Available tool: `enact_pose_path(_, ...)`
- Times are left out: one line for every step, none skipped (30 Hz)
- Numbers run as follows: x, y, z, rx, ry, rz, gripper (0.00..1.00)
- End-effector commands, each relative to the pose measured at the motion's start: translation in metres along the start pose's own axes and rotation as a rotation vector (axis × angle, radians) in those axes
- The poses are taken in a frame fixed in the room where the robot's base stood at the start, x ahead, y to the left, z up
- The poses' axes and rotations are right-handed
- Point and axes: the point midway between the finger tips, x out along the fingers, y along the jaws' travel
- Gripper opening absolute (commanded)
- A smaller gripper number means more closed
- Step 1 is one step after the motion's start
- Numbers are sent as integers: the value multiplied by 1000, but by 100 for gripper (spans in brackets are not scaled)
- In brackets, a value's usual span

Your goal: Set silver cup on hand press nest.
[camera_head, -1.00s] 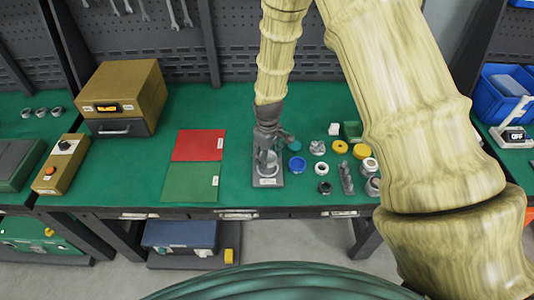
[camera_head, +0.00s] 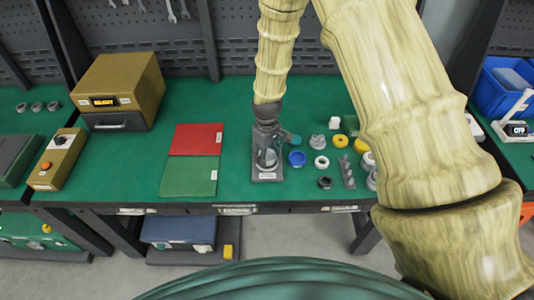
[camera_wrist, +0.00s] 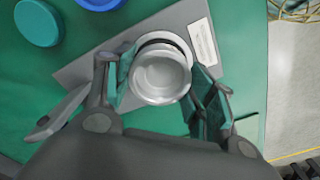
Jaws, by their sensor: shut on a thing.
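My gripper (camera_wrist: 160,92) is shut on the silver cup (camera_wrist: 160,78), with one finger on each side of its rim. The wrist view looks down into the open cup. The cup is over the grey base plate of the hand press (camera_wrist: 85,68), which bears a white label. A pale round rim with a dark ring shows just behind the cup, probably the nest; I cannot tell whether the cup rests on it or is just above. In the head view my gripper (camera_head: 267,140) points down over the hand press base (camera_head: 268,177), hiding much of it.
A teal disc (camera_wrist: 38,22) and a blue ring (camera_head: 297,159) lie close by. More rings and small parts, including a white ring (camera_head: 321,162) and a black ring (camera_head: 324,183), lie to the right. Red (camera_head: 196,139) and green mats (camera_head: 189,176) lie left. The bench front edge is near.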

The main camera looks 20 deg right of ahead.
Motion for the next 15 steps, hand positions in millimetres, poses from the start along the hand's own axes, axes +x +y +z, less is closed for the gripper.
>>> enact_pose_path(1,0,0,0,0,0,28)
enact_pose_path(1,0,0,0,0,0,28)
enact_pose_path(2,0,0,0,0,0,28)
enact_pose_path(2,0,0,0,0,0,28)
enact_pose_path(3,0,0,0,0,0,28)
enact_pose_path(3,0,0,0,0,0,28)
enact_pose_path(4,0,0,0,0,0,28)
enact_pose_path(4,0,0,0,0,0,28)
enact_pose_path(4,0,0,0,0,0,28)
enact_pose_path(5,0,0,0,0,0,28)
enact_pose_path(5,0,0,0,0,0,28)
enact_pose_path(6,0,0,0,0,0,28)
enact_pose_path(6,0,0,0,0,0,28)
enact_pose_path(7,0,0,0,0,0,28)
enact_pose_path(7,0,0,0,0,0,28)
